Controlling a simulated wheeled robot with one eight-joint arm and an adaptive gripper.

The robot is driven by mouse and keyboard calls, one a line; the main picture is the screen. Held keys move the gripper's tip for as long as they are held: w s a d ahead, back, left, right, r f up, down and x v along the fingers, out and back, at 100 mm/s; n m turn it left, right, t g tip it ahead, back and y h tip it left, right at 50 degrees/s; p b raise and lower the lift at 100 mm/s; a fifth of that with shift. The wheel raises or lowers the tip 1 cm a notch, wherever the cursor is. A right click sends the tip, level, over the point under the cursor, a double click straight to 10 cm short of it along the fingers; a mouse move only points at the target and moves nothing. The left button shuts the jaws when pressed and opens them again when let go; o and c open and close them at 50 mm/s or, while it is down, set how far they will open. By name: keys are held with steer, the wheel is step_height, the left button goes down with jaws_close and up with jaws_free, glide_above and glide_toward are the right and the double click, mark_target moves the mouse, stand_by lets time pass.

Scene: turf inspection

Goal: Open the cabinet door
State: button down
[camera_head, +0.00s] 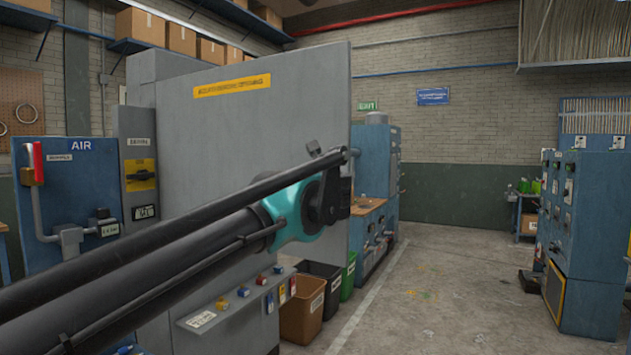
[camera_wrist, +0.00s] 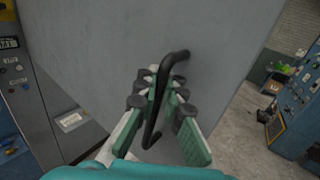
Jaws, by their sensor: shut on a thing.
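The cabinet door (camera_head: 240,130) is a large flat grey panel with a yellow label (camera_head: 232,86), standing at the centre-left of the head view. The same grey panel (camera_wrist: 110,40) fills the top of the wrist view. A black bar handle (camera_wrist: 177,57) sticks out from it. My gripper (camera_wrist: 163,100), with green and white fingers and dark pads, is closed around this handle, with a finger on each side. In the head view my arm crosses the door, and the gripper (camera_head: 333,190) is at its right edge, seen partly from behind. The fingertips' grip is hidden there.
A blue AIR panel (camera_head: 75,190) stands at left. Brown, black and green bins (camera_head: 302,322) stand below the arm. Blue machines (camera_head: 590,220) line the right side. The grey floor (camera_head: 430,290) between is clear.

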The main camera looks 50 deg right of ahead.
steer(key=shift+s+d, duration=0.1)
steer(key=c, duration=1.6)
jaws_free()
steer(key=shift+s, duration=0.1)
steer(key=v, duration=1.2)
